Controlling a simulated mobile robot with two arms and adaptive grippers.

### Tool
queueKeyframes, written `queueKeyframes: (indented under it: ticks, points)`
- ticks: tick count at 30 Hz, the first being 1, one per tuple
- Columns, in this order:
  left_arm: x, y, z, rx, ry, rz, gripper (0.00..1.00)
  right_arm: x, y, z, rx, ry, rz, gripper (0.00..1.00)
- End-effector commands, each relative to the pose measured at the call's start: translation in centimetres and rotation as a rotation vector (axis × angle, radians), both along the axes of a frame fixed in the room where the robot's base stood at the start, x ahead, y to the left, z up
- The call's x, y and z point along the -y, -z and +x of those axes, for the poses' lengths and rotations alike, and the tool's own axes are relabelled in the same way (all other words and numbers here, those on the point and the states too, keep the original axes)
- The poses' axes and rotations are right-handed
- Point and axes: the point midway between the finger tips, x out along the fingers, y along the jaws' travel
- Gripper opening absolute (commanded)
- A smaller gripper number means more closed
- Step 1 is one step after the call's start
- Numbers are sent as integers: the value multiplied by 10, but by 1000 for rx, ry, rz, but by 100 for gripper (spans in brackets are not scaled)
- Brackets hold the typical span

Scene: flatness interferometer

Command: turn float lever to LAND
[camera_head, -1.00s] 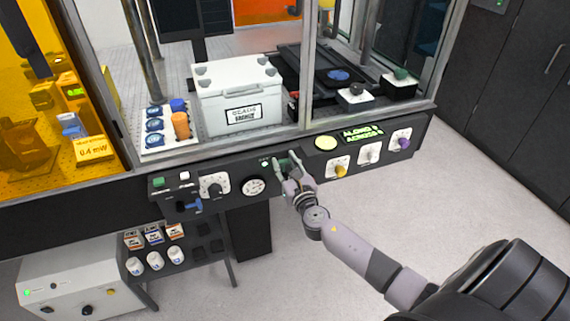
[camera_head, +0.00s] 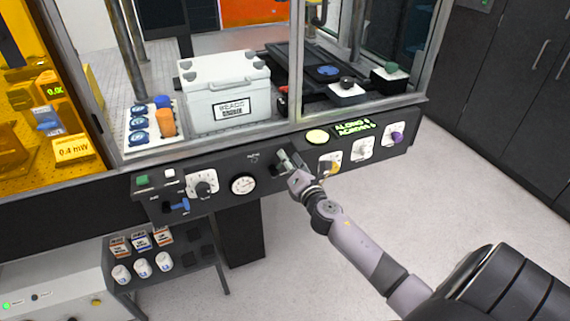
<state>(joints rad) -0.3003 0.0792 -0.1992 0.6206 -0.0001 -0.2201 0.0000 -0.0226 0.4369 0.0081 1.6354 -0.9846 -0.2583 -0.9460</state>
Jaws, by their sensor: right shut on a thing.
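The black control panel (camera_head: 225,192) runs along the front of the glazed cabinet. My right gripper (camera_head: 287,161) is at the panel, between the round gauge (camera_head: 243,184) and the round yellow-green display (camera_head: 317,137). It is shut on what looks like the float lever, which its fingers mostly hide. A small label and dark spot (camera_head: 254,157) sit just left of the fingers; the lettering is too small to read. I cannot tell the lever's exact angle. My left gripper is not in view.
A blue lever (camera_head: 180,206) and a dial (camera_head: 203,187) are at the panel's left. A shelf with small bottles (camera_head: 143,266) stands below. The floor at right is clear.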

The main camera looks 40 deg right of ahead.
Motion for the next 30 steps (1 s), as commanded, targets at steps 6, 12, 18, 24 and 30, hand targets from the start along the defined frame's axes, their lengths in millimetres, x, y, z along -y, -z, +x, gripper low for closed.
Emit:
queueKeyframes:
  ticks: [6, 12, 18, 24, 30]
  points:
    - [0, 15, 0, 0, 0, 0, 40, 8, 12, -2, 49, 2, 201, 5]
    - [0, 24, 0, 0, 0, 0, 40, 13, 22, -3, 93, 2, 385, 5]
    - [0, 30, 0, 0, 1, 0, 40, 16, 31, -4, 132, 2, 546, 5]
    - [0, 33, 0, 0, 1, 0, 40, 18, 38, -4, 161, 3, 670, 5]
    - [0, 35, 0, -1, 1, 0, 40, 18, 42, -4, 179, 1, 746, 5]
